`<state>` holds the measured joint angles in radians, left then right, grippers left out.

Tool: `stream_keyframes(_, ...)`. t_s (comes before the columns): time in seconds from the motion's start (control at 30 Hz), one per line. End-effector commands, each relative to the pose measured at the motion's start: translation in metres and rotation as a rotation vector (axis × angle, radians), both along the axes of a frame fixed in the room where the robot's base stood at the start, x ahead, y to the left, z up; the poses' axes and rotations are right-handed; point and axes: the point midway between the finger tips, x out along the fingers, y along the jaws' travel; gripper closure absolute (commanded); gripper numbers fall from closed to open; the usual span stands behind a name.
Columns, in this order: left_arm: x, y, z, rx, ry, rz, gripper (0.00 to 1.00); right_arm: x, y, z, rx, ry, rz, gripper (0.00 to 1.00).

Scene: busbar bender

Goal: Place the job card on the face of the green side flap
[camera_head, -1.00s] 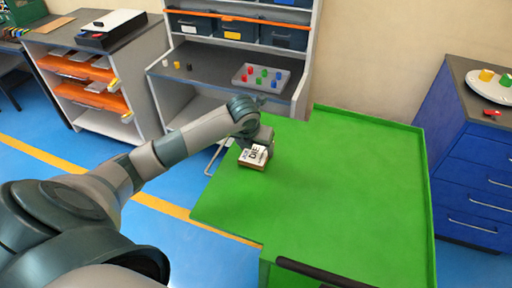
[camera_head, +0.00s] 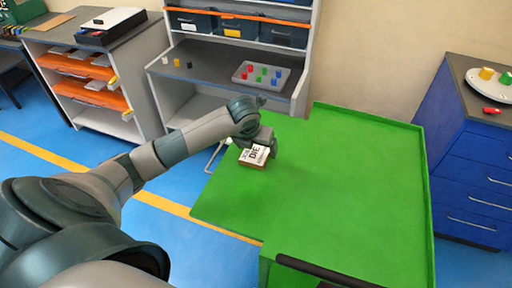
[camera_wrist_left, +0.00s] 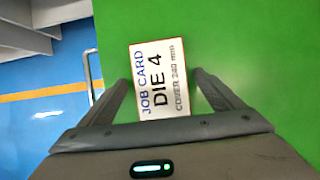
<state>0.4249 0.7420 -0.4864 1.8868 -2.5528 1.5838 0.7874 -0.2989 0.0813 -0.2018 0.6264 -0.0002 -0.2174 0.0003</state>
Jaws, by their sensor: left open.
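The job card (camera_head: 252,156) is a white plate with dark lettering and a brown edge. It lies face up at the left part of the green side flap (camera_head: 340,190), near the flap's left edge. In the left wrist view the card (camera_wrist_left: 157,60) reads "JOB CARD DIE 4", with green around most of it. My left gripper (camera_head: 268,147) is directly over the card. In the wrist view its fingers (camera_wrist_left: 160,80) are spread apart, one on each side of the card's near end, with gaps visible. My right gripper is not in view.
A grey workbench (camera_head: 210,68) with a tray of coloured pegs (camera_head: 262,76) stands behind the flap. A blue drawer cabinet (camera_head: 470,170) stands at the right. A dark bar (camera_head: 320,272) crosses the flap's front edge. The flap's middle and right are clear.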

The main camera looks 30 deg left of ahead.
Motion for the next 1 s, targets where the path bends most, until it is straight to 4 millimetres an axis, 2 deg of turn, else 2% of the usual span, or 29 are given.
stream_keyframes(0.17,-0.002,-0.001,0.009,0.0,-0.003,0.0,0.13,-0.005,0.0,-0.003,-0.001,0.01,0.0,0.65)
stream_keyframes(0.37,-0.012,-0.003,0.035,0.001,-0.006,-0.001,0.13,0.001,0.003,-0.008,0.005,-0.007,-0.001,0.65)
stream_keyframes(0.7,-0.035,-0.008,0.089,0.0,-0.004,-0.001,0.13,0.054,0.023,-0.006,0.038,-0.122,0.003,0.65)
stream_keyframes(0.83,-0.04,-0.01,0.103,0.0,-0.002,0.0,0.13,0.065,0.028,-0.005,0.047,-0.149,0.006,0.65)
stream_keyframes(1.0,-0.044,-0.011,0.111,0.0,0.0,0.0,0.13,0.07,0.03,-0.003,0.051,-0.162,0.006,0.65)
